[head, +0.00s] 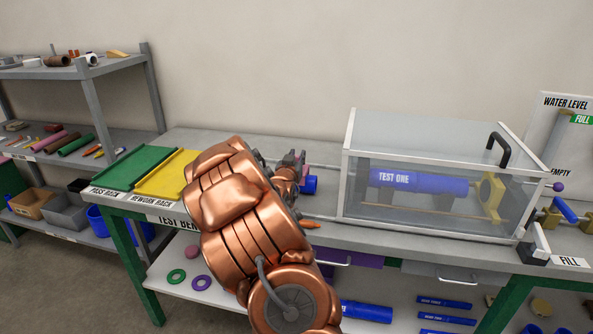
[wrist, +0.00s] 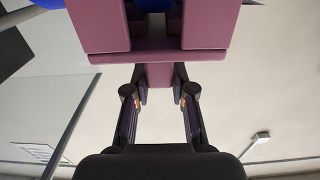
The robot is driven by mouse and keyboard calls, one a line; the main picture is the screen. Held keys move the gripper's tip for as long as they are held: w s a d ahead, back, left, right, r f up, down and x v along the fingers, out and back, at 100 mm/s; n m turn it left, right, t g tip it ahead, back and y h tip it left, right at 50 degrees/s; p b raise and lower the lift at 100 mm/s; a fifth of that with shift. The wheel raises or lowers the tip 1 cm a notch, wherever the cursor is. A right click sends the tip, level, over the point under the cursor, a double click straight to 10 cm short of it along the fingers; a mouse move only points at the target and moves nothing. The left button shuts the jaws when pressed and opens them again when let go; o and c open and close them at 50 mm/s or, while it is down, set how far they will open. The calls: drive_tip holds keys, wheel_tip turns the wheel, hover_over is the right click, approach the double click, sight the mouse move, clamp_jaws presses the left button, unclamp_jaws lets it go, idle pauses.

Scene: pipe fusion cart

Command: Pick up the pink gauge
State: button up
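The pink gauge (wrist: 160,52) fills the top middle of the wrist view, a mauve block with a slot at its far side and a narrow tab toward me. My gripper (wrist: 160,82) has one finger on each side of that tab, seemingly pressed against it. In the head view my gripper (head: 291,165) is over the test bench, mostly behind my copper-coloured arm. Only a small bit of the gauge (head: 304,172) shows there, next to a blue cylinder (head: 309,185). I cannot tell whether the gauge touches the bench.
A clear test box (head: 440,140) with a blue pipe (head: 395,180) inside stands right on the bench. Green (head: 130,168) and yellow (head: 165,175) racks lie at left. A grey shelf (head: 60,135) with loose parts stands further left. Rings and blue pipes lie on the lower shelf.

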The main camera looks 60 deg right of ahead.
clamp_jaws()
drive_tip(key=shift+r+b, duration=0.55)
drive_tip(key=shift+r, duration=1.1)
drive_tip(key=shift+s+a+r, duration=0.1)
drive_tip(key=shift+a+r, duration=0.05)
drive_tip(key=shift+a, duration=0.2)
drive_tip(key=r+b+v, duration=0.1)
drive_tip(key=b+v, duration=0.5)
drive_tip(key=v, duration=0.9)
drive_tip(key=shift+s+r, duration=0.2)
